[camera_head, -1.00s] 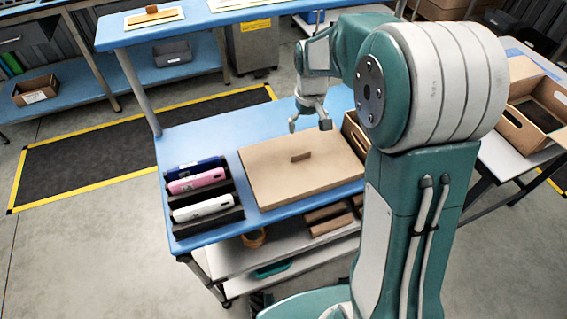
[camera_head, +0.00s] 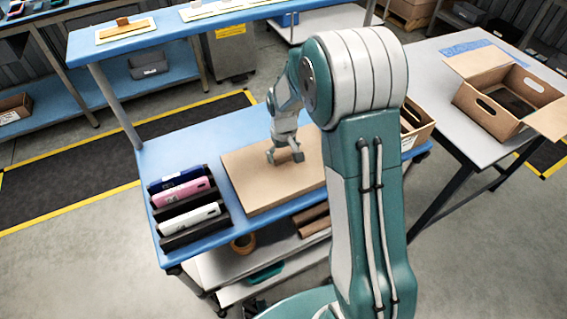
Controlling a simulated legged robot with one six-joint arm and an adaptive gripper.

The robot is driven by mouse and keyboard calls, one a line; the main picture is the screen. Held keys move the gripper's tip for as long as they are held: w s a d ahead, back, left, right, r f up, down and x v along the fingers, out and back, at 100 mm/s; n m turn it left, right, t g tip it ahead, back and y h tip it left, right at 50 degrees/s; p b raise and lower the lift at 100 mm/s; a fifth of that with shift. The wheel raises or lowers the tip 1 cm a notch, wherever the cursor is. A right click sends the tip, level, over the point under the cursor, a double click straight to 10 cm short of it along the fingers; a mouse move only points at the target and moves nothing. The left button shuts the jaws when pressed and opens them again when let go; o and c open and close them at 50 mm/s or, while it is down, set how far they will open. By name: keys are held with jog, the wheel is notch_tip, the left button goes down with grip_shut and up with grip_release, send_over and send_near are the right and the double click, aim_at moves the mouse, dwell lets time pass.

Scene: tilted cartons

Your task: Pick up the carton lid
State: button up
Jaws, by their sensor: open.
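The carton lid (camera_head: 252,186) is a flat brown cardboard panel lying on the blue top of a small workbench (camera_head: 168,156). Its right part is hidden behind my arm. My gripper (camera_head: 285,160) is open and low over the middle of the lid, where the lid's small upright tab stood in view before. The fingers now hide that tab, and I cannot tell whether they touch it.
A black rack (camera_head: 205,229) with a blue, a pink and a white device stands left of the lid. An open carton (camera_head: 414,125) is behind my arm. Another open carton (camera_head: 500,100) sits on the grey table at right. Rolls lie on the shelf below.

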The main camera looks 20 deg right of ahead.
jog(key=shift+f, duration=0.45)
jog(key=c, duration=0.7)
jog(key=shift+r, duration=0.1)
jog(key=shift+c, duration=0.2)
notch_tip(320, 180, up, 18)
